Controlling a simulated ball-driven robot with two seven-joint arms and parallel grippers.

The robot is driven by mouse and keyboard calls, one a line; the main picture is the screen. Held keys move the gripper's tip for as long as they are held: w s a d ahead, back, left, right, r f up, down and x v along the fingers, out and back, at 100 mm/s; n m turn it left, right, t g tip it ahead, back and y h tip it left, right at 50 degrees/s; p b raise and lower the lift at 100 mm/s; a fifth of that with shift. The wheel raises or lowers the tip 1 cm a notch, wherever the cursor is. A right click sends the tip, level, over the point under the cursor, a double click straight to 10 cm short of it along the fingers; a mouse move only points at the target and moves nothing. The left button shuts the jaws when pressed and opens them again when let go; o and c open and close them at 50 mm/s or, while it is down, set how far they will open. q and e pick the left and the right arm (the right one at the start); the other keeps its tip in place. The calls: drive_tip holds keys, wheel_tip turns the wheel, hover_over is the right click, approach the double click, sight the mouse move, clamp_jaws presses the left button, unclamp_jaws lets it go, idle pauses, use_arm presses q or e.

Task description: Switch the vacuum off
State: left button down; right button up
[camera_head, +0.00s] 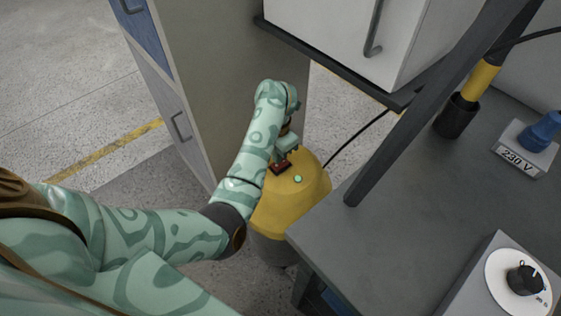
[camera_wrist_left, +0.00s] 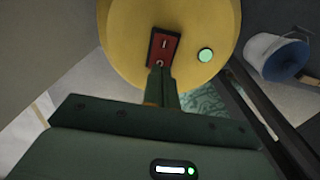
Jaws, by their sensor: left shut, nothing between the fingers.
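The vacuum (camera_head: 300,205) is a yellow-topped drum on the floor between a cabinet and a workbench. Its red rocker switch (camera_head: 281,168) and a lit green button (camera_head: 298,179) are on the top. In the left wrist view, the yellow top (camera_wrist_left: 215,25) shows the red switch (camera_wrist_left: 164,46) with its two marks and the green light (camera_wrist_left: 205,55). My left gripper (camera_head: 284,158) is shut and empty. Its fingertips (camera_wrist_left: 160,70) are at the lower end of the switch, by the circle mark; I cannot tell whether they touch it. My right gripper is out of view.
The grey workbench (camera_head: 390,225) with its dark post (camera_head: 430,105) stands close on the right. A cabinet (camera_head: 225,70) stands on the left. A dial box (camera_head: 500,285) and a 230 V box (camera_head: 523,155) are on the bench. A black cable (camera_head: 355,140) runs from the vacuum.

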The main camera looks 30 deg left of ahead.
use_arm(q)
drive_tip(key=shift+s+f+b, duration=0.1)
drive_tip(key=shift+f+b, duration=0.65)
drive_tip(key=shift+f, duration=0.5)
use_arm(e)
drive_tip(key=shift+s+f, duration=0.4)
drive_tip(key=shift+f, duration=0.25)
use_arm(q)
wheel_tip(320, 180, up, 7)
drive_tip(key=p, duration=0.6)
drive_tip(key=shift+r, duration=0.15)
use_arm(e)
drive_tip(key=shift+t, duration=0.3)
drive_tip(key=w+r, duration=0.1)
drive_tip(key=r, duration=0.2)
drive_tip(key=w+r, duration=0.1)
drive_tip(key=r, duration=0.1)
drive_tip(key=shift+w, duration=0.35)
use_arm(q)
drive_tip(key=shift+f, duration=0.2)
